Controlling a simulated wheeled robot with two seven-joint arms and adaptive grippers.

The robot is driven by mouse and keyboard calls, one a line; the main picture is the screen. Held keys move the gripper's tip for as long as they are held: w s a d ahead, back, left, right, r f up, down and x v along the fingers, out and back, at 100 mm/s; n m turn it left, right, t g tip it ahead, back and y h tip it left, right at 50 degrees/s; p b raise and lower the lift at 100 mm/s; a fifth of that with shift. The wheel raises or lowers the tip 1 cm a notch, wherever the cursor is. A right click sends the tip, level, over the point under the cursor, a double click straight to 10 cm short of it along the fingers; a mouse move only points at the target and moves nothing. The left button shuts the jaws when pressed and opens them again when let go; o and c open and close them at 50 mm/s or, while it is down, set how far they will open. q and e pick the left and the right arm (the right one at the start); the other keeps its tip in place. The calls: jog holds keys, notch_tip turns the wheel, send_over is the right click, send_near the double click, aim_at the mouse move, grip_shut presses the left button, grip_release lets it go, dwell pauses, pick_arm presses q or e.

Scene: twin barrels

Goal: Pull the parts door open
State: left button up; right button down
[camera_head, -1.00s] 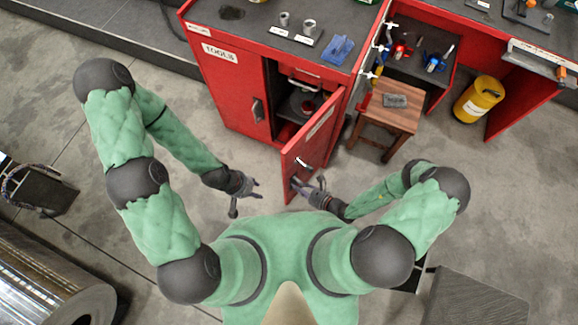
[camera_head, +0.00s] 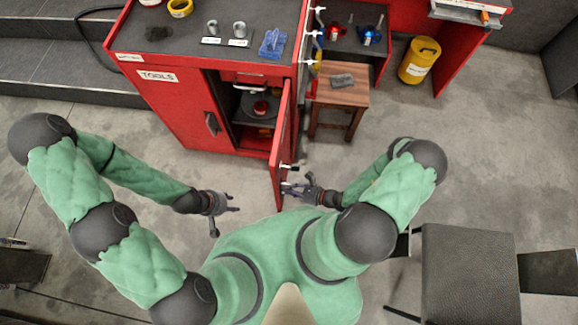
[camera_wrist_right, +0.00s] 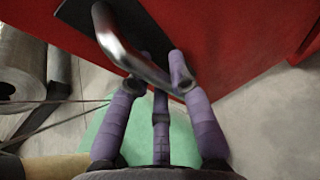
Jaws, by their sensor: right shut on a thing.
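The parts door (camera_head: 280,150) stands wide open on the red cabinet, swung out towards me and seen nearly edge-on in the head view. My right gripper (camera_head: 291,188) is at the outer side of the door, near its free edge. In the right wrist view its purple fingers (camera_wrist_right: 170,85) are shut on the metal door handle (camera_wrist_right: 130,52). The red door face (camera_wrist_right: 225,45) fills the top right there. My left gripper (camera_head: 233,203) hangs empty to the left of the door, its fingers spread.
The closed TOOLS door (camera_head: 172,110) is left of the opening, where a shelf holds a red item (camera_head: 261,107). A wooden stool (camera_head: 340,97) stands right of the open door. A yellow canister (camera_head: 419,60) is further right. Bare floor lies between.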

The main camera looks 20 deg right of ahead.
aim_at(290, 185)
jog(key=c, duration=1.4)
grip_release()
notch_tip(290, 185, up, 8)
jog(key=shift+r, duration=1)
